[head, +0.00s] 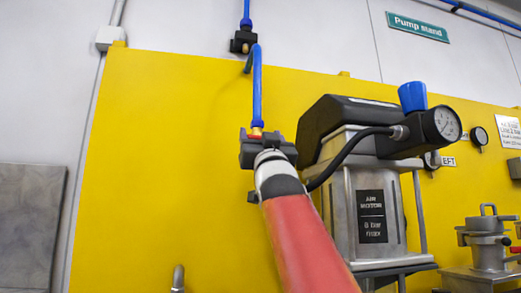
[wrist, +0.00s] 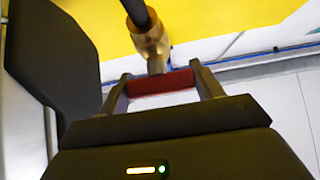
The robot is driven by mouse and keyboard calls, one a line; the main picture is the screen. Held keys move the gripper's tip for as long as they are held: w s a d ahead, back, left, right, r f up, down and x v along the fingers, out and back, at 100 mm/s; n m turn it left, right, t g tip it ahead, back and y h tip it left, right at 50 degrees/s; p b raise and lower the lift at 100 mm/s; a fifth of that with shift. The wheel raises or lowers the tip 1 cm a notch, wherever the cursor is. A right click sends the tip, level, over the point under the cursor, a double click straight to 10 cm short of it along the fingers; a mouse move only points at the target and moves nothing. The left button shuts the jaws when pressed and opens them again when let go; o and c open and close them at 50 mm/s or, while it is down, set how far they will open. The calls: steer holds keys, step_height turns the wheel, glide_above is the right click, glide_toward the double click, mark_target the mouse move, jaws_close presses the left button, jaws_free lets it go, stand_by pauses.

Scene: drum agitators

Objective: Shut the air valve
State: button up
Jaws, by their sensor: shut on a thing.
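The air valve hangs below the blue air hose (head: 257,90), its brass fitting (head: 257,131) showing just above my gripper (head: 266,148). In the wrist view, my gripper (wrist: 160,84) has its two fingers at the two ends of a red valve handle (wrist: 162,82) and is shut on it. The valve's brass body (wrist: 150,38) with a dark hose stands just beyond the handle. In the head view my gripper and arm hide most of the valve and its handle. I cannot tell the handle's exact angle there.
A yellow panel (head: 160,150) stands behind the valve. Close on the right is the air motor (head: 362,190) with a black hose, a blue knob (head: 412,97) and a gauge (head: 446,123). A metal pipe end (head: 178,278) is low at left. The panel left of the valve is clear.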

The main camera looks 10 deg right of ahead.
steer(key=shift+f, duration=0.1)
steer(key=o, duration=1)
steer(key=shift+b+v, duration=3.55)
steer(key=shift+v, duration=0.35)
